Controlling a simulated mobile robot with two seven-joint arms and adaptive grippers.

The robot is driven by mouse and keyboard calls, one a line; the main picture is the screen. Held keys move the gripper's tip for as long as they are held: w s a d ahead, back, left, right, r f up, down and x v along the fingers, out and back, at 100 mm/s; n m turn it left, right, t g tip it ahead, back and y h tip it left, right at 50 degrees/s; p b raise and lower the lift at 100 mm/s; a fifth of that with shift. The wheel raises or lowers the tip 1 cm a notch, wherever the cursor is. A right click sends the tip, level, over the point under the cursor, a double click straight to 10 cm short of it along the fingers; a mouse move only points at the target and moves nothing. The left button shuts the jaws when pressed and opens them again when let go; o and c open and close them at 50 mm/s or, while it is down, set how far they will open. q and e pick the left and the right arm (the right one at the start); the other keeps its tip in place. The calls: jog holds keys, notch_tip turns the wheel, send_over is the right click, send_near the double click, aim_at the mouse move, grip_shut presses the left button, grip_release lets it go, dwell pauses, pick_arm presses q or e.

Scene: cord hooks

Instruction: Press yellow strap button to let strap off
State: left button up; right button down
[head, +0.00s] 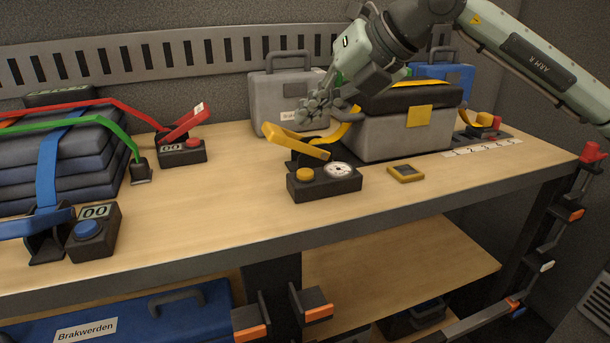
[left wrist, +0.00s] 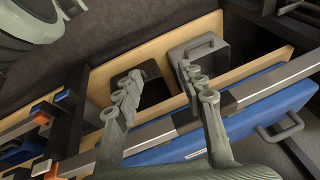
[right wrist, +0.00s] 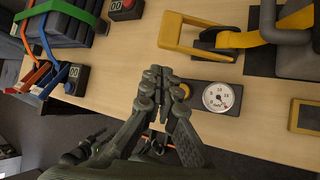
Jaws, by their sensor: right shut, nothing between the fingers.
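The yellow button (head: 304,174) sits on a dark box with a round dial (head: 339,169) near the bench's front. Behind it, a yellow lever (head: 298,143) stands tilted. A yellow strap (head: 346,130) runs from there to the grey case (head: 395,135) with a black lid. My right gripper (head: 313,108) is shut and empty, above and behind the lever in the head view. In the right wrist view, its fingertips (right wrist: 158,76) appear left of the button (right wrist: 184,91), which a finger partly covers. My left gripper (left wrist: 163,82) is open and empty, seen only in the left wrist view.
A blue button (head: 88,229) and a red button (head: 193,142) with their straps and levers stand at left by stacked dark pads (head: 75,155). A small yellow-framed plate (head: 405,173) lies right of the dial. Clamps (head: 569,213) line the bench's right edge. The front-middle tabletop is clear.

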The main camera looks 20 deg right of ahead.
aim_at(309, 173)
notch_tip(309, 173, down, 3)
jog(key=shift+r+b, duration=0.1)
jog(key=shift+b, duration=0.5)
notch_tip(309, 173, down, 2)
jog(key=shift+f+b, duration=0.15)
jog(key=shift+b, duration=0.6)
jog(key=shift+f+b, duration=0.8)
pick_arm(q)
jog(key=w+d+r+m+t+h, duration=0.1)
jog(key=w+d+r+t+h, duration=0.3)
jog(key=w+d+r+t, duration=0.6)
jog(key=shift+w+d+r+m+h, duration=0.4)
jog(key=shift+w+d+r, duration=0.75)
jog(key=shift+w+d, duration=0.4)
pick_arm(e)
jog(key=shift+f, duration=0.1)
pick_arm(q)
jog(key=shift+s+d+f, duration=0.1)
jog(key=shift+d, duration=0.05)
jog(key=shift+f+b, duration=0.5)
jog(key=shift+b, duration=0.1)
pick_arm(e)
jog(key=shift+f, duration=0.4)
